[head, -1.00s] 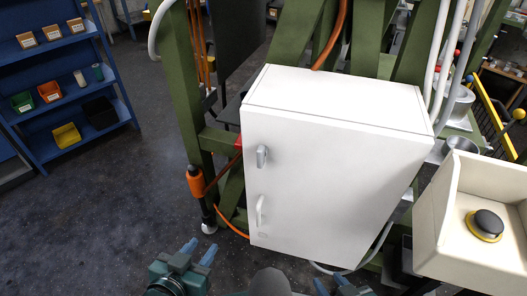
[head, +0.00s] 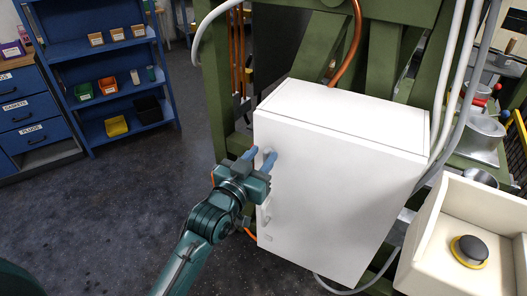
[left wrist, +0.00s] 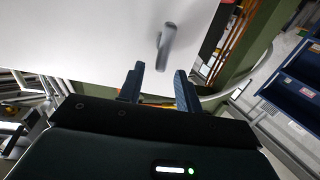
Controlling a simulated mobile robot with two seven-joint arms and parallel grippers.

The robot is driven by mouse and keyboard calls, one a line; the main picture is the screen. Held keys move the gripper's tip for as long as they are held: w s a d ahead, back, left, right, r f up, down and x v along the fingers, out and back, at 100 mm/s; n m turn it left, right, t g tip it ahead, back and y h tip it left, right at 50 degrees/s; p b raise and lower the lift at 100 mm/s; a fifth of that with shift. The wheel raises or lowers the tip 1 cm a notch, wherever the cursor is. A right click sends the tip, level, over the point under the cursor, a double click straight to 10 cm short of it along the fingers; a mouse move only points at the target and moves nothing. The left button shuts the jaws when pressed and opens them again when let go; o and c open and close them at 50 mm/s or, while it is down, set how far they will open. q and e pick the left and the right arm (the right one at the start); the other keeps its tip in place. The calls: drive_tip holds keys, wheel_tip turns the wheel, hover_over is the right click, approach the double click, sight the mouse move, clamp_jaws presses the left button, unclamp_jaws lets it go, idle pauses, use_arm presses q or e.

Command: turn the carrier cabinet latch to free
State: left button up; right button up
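The white carrier cabinet (head: 345,185) hangs on a green frame with its door closed. Its grey latch (left wrist: 166,46) shows in the left wrist view as a small lever, tilted slightly in the picture. In the head view the latch is mostly hidden by my left gripper (head: 262,155). The blue fingers of that gripper are open and point at the door. In the left wrist view the left gripper (left wrist: 159,77) has the latch just beyond its fingertips, roughly between them, with nothing held. My right gripper is not in view.
A pale handle (head: 264,212) sits lower on the door, partly behind my left gripper. A cream box with a black button (head: 470,250) stands at the right. Grey hoses run beside the cabinet. Blue shelves (head: 105,65) stand at the back left; the floor between is clear.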

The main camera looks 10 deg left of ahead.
use_arm(q)
drive_tip(key=shift+x, duration=0.8)
drive_tip(key=shift+c, duration=0.3)
clamp_jaws()
